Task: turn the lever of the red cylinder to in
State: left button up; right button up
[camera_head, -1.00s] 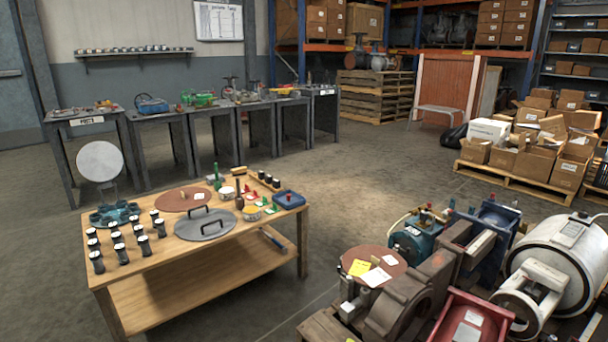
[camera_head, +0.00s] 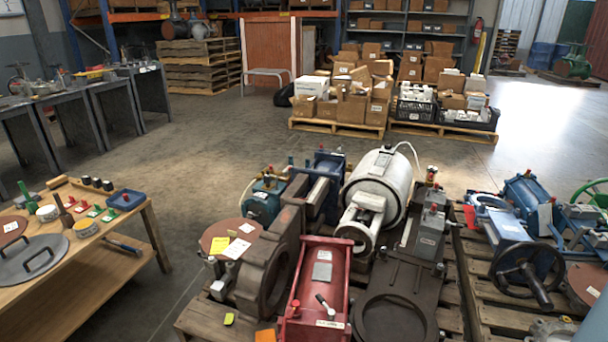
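A red cylinder unit (camera_head: 314,257) with a boxy body lies on a pallet in the lower middle of the head view. A small lever (camera_head: 325,305) with a light handle and a dark end sits on its near part. A white label (camera_head: 330,324) is just below the lever; its words are too small to read. A red knob (camera_head: 295,306) stands at the left of the lever. Neither of my grippers shows in the view.
A rusty flanged housing (camera_head: 282,255) stands close at the red cylinder's left, and a dark round-holed plate (camera_head: 395,310) at its right. A white drum (camera_head: 378,185) is behind. The wooden workbench (camera_head: 120,240) is at left, with open floor between.

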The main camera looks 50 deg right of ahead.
aim_at(331, 313)
jog(key=z, duration=1.45)
